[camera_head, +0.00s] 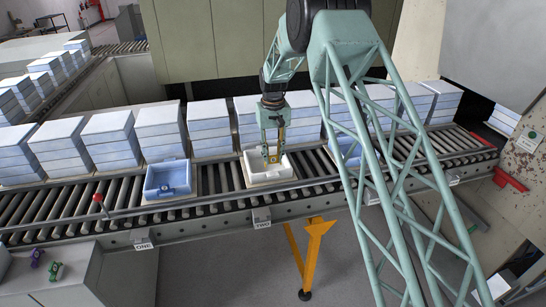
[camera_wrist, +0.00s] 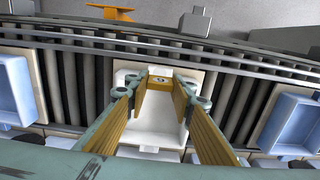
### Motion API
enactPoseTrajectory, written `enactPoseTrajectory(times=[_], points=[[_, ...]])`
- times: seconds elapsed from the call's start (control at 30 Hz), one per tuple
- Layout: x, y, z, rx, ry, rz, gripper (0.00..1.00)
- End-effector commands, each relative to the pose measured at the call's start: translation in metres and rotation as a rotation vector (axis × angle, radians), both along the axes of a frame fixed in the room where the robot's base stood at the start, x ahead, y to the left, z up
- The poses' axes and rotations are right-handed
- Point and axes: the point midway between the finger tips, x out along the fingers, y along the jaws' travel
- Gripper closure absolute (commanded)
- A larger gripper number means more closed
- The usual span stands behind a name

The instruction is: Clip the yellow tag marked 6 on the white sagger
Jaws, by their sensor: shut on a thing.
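The white sagger (camera_head: 268,177) sits on a pale board on the roller conveyor, above the label TWO; its inside shows in the wrist view (camera_wrist: 150,132). My gripper (camera_head: 272,156) reaches down over the sagger from behind. In the wrist view its fingers (camera_wrist: 160,92) close on a small yellow tag (camera_wrist: 159,82) with a dark mark. The tag is at the sagger's front wall, the upper side in the wrist view. I cannot read its number or tell whether it sits over the rim or just above it.
Blue saggers stand left (camera_head: 172,188) and right (camera_head: 345,152) of the white one. Stacked pale blocks (camera_head: 160,130) line the conveyor behind. A purple tag (camera_head: 37,257) and a green tag (camera_head: 54,270) stand on the left bench. A red-knobbed lever (camera_head: 98,198) rises at the conveyor's front edge.

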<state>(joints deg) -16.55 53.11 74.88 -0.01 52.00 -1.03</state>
Motion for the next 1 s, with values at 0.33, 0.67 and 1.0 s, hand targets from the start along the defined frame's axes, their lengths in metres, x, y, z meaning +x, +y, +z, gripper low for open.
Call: enactPoseTrajectory(times=[0.33,0.67,1.0], points=[[0.0,0.0,-0.017,-0.001,0.002,0.0,0.85],[0.0,0.0,-0.027,0.0,0.0,0.0,0.85],[0.0,0.0,-0.028,0.0,0.0,0.0,0.85]])
